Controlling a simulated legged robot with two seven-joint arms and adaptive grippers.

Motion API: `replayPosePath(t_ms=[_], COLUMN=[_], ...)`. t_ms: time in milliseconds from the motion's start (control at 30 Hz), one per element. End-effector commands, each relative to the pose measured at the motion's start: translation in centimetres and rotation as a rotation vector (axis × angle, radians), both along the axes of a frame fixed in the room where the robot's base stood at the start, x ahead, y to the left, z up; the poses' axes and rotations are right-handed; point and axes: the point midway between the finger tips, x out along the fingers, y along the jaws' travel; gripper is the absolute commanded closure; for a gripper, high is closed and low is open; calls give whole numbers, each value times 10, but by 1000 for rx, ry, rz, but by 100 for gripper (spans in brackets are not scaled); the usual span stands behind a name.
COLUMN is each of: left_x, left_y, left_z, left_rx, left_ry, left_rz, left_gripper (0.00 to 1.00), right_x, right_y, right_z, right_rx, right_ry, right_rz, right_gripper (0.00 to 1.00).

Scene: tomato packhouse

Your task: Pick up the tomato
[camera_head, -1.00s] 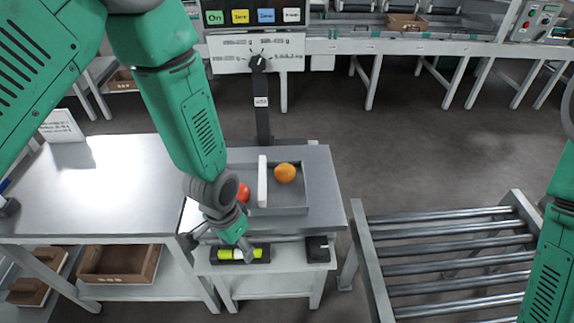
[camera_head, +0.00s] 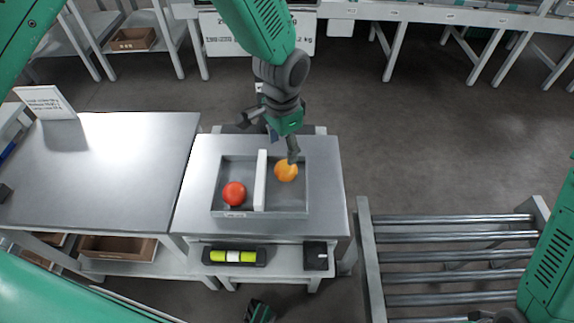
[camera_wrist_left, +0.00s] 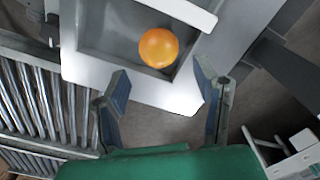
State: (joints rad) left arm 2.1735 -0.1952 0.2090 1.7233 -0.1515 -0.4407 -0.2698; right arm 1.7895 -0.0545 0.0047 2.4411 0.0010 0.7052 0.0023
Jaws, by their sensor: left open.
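A red tomato (camera_head: 234,193) lies in the left compartment of a grey tray (camera_head: 232,213). An orange tomato (camera_head: 286,170) lies in the right compartment, across a white divider (camera_head: 260,180). My left gripper (camera_head: 268,142) is open and empty over the tray's back edge. Its right finger overlaps the top of the orange tomato in the head view; I cannot tell whether they touch. In the left wrist view the orange tomato (camera_wrist_left: 158,47) lies beyond the open fingers (camera_wrist_left: 163,85), with a gap. A part of my right gripper (camera_head: 497,316) shows at the bottom edge, mostly cut off.
The tray sits on a metal weighing stand (camera_head: 325,190). A bare metal table (camera_head: 110,170) stands to its left, with a sign (camera_head: 45,102). A roller conveyor (camera_head: 450,255) lies to the right. A black holder with yellow-green items (camera_head: 234,256) and a black box (camera_head: 316,256) sit in front.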

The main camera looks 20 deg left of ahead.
Motion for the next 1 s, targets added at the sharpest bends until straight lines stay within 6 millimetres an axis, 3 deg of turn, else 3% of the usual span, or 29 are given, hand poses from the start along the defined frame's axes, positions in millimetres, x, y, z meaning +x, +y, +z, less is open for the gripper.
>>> replayPosePath(t_ms=[133,433,700,1000], left_x=[1,1,4,4], left_y=[-1,-2,-5,-5], left_z=[-31,-55,-94,-99], left_rx=[0,1,-1,0], left_ry=[2,1,1,-1], left_rz=[-1,0,0,1], left_gripper=[44,44,44,44], right_x=[0,0,0,0], right_y=[0,0,0,0], right_z=[-5,-8,-14,-14], right_rx=[0,0,0,0], right_ry=[1,0,0,0], right_rz=[0,0,0,0], right_gripper=[60,60,60,60])
